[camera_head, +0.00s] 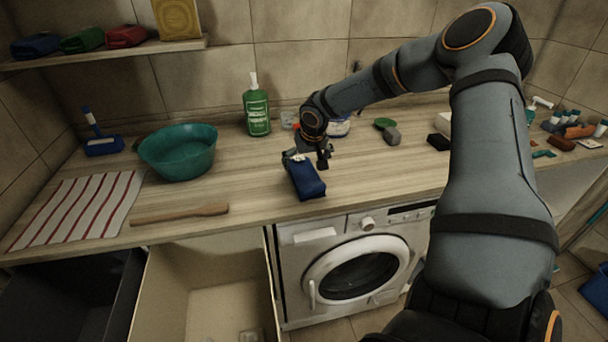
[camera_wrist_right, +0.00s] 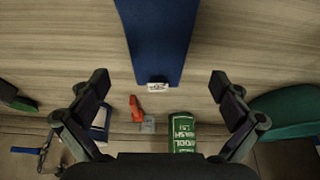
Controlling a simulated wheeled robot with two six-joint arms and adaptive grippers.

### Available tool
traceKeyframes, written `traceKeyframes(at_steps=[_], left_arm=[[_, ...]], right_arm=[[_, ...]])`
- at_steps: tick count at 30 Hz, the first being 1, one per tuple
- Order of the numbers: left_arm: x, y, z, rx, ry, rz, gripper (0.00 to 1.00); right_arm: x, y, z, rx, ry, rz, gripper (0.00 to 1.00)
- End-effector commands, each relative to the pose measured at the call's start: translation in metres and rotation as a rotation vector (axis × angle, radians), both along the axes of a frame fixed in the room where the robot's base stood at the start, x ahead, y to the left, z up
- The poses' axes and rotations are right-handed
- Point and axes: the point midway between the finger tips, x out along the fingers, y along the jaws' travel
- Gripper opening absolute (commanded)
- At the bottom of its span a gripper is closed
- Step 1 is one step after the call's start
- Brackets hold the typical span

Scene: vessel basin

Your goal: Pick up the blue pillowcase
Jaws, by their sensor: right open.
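The blue pillowcase (camera_head: 306,180) is a folded dark blue bundle on the wooden counter, near its front edge above the washing machine. It also shows in the right wrist view (camera_wrist_right: 158,40) at the top middle, with a small white label at its near end. My right gripper (camera_head: 311,157) is just behind and above the pillowcase, partly overlapping its far end. In the wrist view my right gripper (camera_wrist_right: 159,83) has its fingers spread wide, with the pillowcase end between and slightly beyond the tips. Nothing is held. My left gripper is out of view.
A green bottle (camera_head: 257,112) and a teal basin (camera_head: 180,152) stand to the left. A wooden stick (camera_head: 180,214) and a striped cloth (camera_head: 78,208) lie further left. A washing machine (camera_head: 300,262) is below. Bare counter lies right of the pillowcase.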

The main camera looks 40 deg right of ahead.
Motion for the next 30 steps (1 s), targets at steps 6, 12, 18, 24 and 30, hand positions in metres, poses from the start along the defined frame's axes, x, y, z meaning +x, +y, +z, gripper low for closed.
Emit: traceKeyframes(at_steps=[6,12,18,24,30], left_arm=[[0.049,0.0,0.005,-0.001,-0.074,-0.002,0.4],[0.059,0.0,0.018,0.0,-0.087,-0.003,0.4],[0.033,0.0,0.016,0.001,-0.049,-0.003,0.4],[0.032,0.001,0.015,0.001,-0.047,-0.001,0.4],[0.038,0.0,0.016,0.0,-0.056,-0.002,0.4]], right_arm=[[0.003,-0.002,-0.008,0.0,0.0,0.0,1.0],[0.008,-0.01,-0.037,-0.003,0.005,0.0,1.0],[0.015,-0.012,-0.055,0.0,0.0,0.001,1.0],[0.016,-0.012,-0.055,0.0,-0.001,0.0,0.99],[0.015,-0.012,-0.055,0.001,0.0,0.0,0.71]])
